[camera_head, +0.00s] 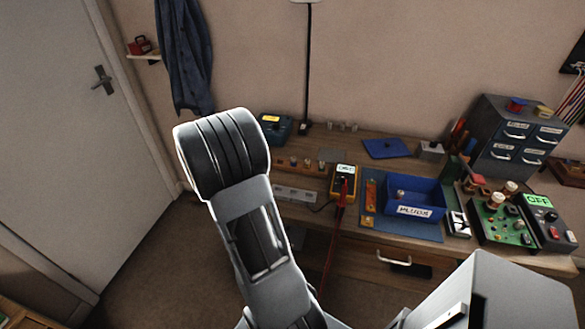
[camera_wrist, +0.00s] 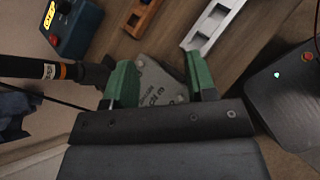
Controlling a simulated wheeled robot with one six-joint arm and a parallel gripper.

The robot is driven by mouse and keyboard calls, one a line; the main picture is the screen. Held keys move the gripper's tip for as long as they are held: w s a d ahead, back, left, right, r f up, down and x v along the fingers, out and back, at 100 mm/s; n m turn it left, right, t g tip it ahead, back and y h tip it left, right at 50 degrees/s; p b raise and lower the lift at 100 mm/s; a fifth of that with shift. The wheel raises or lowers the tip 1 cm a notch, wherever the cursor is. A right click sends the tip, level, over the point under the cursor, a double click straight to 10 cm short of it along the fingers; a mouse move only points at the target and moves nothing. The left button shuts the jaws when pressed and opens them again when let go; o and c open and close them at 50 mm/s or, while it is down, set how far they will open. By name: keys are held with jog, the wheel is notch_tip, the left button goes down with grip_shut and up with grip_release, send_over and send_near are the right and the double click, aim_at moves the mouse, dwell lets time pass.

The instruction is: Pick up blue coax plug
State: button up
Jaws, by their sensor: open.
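I cannot make out a blue coax plug in either view. The blue bin labelled PLUGS (camera_head: 418,211) stands on the bench in the head view, with a small item inside that is too small to identify. My gripper (camera_wrist: 160,84) shows in the wrist view with its two green fingertips apart and nothing held between them. A grey plate with lettering (camera_wrist: 158,84) lies beyond and between the fingertips. In the head view my arm hides the gripper.
A blue box with a yellow display (camera_wrist: 72,25), a white slotted rail (camera_wrist: 213,22) and a dark rod (camera_wrist: 35,68) surround the gripper. In the head view a yellow meter (camera_head: 344,182), a green circuit board (camera_head: 500,222) and a drawer cabinet (camera_head: 513,137) stand right.

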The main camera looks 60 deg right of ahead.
aim_at(292, 159)
jog(key=d+f+n, duration=0.1)
jog(key=d, duration=0.1)
jog(key=d+f+n+h, duration=0.1)
jog(key=d+f, duration=0.1)
jog(key=d, duration=0.1)
jog(key=d+f+n+g+h, duration=0.1)
jog(key=d, duration=0.1)
jog(key=shift+w+d+f+n+b, duration=0.1)
jog(key=shift+d+f+n+b, duration=0.2)
jog(key=shift+d+f+b, duration=0.1)
jog(key=x, duration=0.6)
jog(key=shift+d+f, duration=0.15)
jog(key=shift+d, duration=0.25)
jog(key=shift+p+x, duration=0.6)
jog(key=shift+x, duration=2.6)
jog(key=shift+r, duration=0.2)
jog(key=shift+c, duration=0.2)
grip_shut()
